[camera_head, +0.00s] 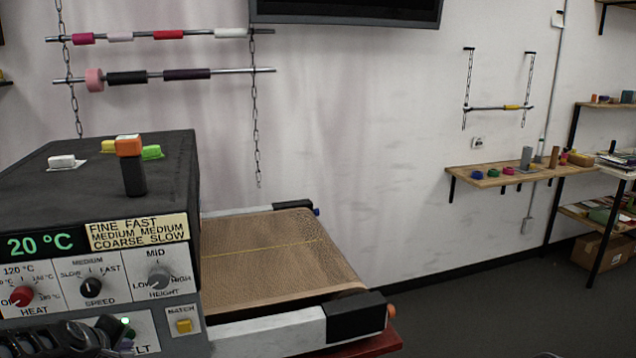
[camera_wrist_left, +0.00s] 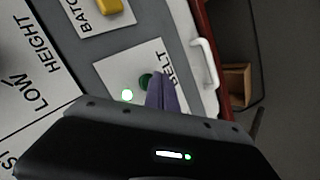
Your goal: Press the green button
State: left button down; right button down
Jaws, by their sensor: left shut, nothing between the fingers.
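The green button (camera_wrist_left: 146,81) is a dark green round knob on the white BELT panel (camera_wrist_left: 118,71) of the machine. A small lit white-green lamp (camera_wrist_left: 127,95) sits beside it. My left gripper (camera_wrist_left: 162,92) is shut and empty, its purple fingertips over the BELT panel right by the button and hiding part of it. I cannot tell whether they touch it. In the head view my left gripper (camera_head: 125,344) is at the lower left in front of the machine's BELT panel, which it partly hides. My right gripper is not in view.
The grey machine (camera_head: 190,342) also carries a yellow BATCH button (camera_head: 184,326), a red HEAT knob (camera_head: 22,296), a SPEED knob (camera_head: 92,288) and a HEIGHT knob (camera_head: 157,282). A brown conveyor belt (camera_head: 270,260) extends to its right. A wall shelf (camera_head: 500,178) stands far off.

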pick_arm(q)
jog(key=s+d, duration=0.2)
jog(key=s, duration=0.3)
jog(key=shift+s+b, duration=0.35)
jog(key=shift+b, duration=0.1)
dwell(0.3)
